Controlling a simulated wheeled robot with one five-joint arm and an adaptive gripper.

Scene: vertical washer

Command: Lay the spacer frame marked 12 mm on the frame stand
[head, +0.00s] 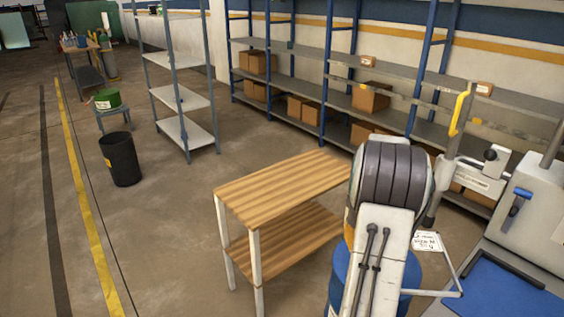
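I cannot make out a spacer frame marked 12 mm for certain. A thin pale bent bar (454,266) shows just right of my arm, with a small white label (427,242) beside it whose writing is too small to read. I cannot tell whether the bar is a spacer frame. No frame stand can be clearly identified. My arm rises at the lower right and hides part of what is behind it. My gripper is not in view.
A wooden two-shelf table (282,184) stands left of my arm, its top bare. A blue drum (340,283) is partly behind my arm. A grey machine (535,210) with a blue surface (500,292) is at right. A black bin (120,160) stands left; open floor surrounds it.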

